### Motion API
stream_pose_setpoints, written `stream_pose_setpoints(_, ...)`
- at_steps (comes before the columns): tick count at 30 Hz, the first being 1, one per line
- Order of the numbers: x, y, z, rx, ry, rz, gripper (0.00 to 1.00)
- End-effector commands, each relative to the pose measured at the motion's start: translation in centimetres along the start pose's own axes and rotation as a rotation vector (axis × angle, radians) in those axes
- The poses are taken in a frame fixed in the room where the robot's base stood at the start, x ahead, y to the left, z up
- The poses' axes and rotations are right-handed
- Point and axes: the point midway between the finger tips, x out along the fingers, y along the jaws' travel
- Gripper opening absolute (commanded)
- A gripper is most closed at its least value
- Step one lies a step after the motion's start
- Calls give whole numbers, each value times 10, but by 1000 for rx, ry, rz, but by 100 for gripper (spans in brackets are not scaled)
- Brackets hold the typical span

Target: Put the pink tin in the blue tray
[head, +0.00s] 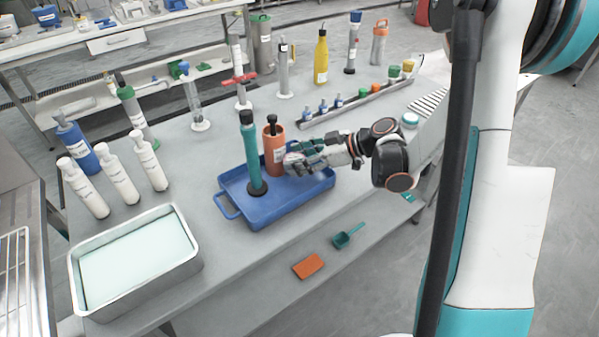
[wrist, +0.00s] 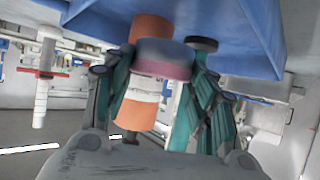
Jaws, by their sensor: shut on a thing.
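The blue tray (head: 292,207) lies on the bench. It holds a teal cylinder (head: 250,155) with a black base and an orange cylinder (head: 273,150) with a white label. My gripper (head: 297,157) is over the tray's right back part, close to the orange cylinder. In the wrist view, my gripper (wrist: 160,75) has its teal fingers on both sides of the short pink tin (wrist: 160,58), shut on it. The tray (wrist: 235,25) fills the top of that view. Fingers mostly hide the tin in the head view. I cannot tell whether it touches the tray floor.
A metal basin with pale liquid (head: 135,262) stands at the front left, with several white bottles (head: 118,180) behind it. A rack of small bottles (head: 345,107) stands at the back right.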

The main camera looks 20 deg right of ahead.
Motion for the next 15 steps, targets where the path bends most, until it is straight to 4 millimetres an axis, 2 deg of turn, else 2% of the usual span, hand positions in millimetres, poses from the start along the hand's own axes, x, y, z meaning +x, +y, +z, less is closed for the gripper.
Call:
stream_pose_setpoints(9, 20, 0, 36, 0, 0, 0, 27)
stream_pose_setpoints(15, 20, 0, 36, 0, 0, 0, 27)
